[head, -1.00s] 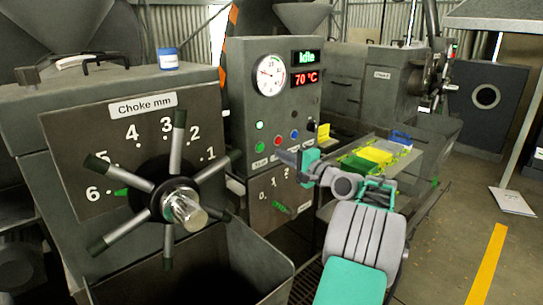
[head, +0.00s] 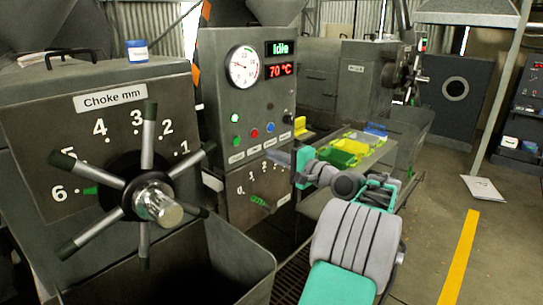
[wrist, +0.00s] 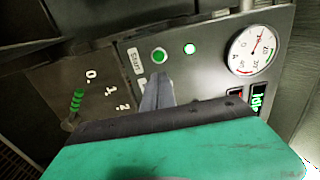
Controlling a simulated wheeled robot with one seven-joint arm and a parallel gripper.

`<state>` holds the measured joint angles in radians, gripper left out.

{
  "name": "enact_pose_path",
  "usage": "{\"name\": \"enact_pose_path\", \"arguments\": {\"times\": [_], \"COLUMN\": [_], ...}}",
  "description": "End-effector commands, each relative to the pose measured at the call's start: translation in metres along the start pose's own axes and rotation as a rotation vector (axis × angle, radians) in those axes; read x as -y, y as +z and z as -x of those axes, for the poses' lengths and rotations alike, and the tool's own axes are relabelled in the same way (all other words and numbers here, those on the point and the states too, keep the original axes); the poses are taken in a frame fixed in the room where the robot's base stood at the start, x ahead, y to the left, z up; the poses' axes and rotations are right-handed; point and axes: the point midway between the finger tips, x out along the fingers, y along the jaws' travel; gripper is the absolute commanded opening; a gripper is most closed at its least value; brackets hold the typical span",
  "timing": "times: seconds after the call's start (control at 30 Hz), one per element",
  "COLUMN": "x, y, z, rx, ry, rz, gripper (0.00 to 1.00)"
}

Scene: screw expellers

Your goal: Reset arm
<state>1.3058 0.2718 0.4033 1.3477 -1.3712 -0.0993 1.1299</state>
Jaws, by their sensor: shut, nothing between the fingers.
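My gripper (head: 280,158) is shut and empty, held out in front of the grey control panel (head: 213,110). In the wrist view its closed fingers (wrist: 158,94) point at the panel, below the green Start button (wrist: 158,55). They look apart from the panel, but the gap is hard to judge. The green-handled lever (wrist: 77,101) with its 0, 1, 2 scale lies to their left in the wrist view. That lever also shows in the head view (head: 260,201), below the gripper.
The choke wheel (head: 140,180) with several spokes stands at the left, above an open grey bin (head: 240,250). A tray with yellow and green items (head: 345,150) lies behind my arm. The display (head: 279,48) reads Idle. Open floor (head: 500,240) is at the right.

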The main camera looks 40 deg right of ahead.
Motion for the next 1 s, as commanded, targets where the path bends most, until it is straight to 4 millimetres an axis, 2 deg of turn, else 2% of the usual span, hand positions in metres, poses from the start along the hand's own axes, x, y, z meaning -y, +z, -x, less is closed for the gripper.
{"name": "enact_pose_path", "arguments": {"times": [0.17, 0.27, 0.37, 0.4, 0.5, 0.57, 0.6, 0.67, 0.7, 0.77, 0.83, 0.9, 1.0], "x": [0.0, -0.012, -0.08, -0.114, -0.194, -0.233, -0.255, -0.281, -0.294, -0.306, -0.311, -0.306, -0.289], "y": [0.0, 0.005, -0.012, -0.017, -0.019, -0.012, -0.005, 0.009, 0.024, 0.054, 0.096, 0.143, 0.205], "z": [0.0, 0.0, 0.011, 0.021, 0.054, 0.079, 0.099, 0.131, 0.151, 0.176, 0.198, 0.213, 0.221], "rx": [0.0, 0.027, 0.043, 0.052, 0.101, 0.142, 0.175, 0.223, 0.265, 0.344, 0.443, 0.537, 0.615], "ry": [0.0, 0.046, 0.282, 0.38, 0.61, 0.735, 0.817, 0.936, 1.015, 1.126, 1.245, 1.348, 1.453], "rz": [0.028, 0.186, 0.426, 0.463, 0.497, 0.497, 0.49, 0.477, 0.465, 0.453, 0.447, 0.46, 0.532], "gripper": [0.0, 0.0, 0.0, 0.0, 0.0, 0.0, 0.0, 0.0, 0.0, 0.0, 0.0, 0.0, 0.0]}}
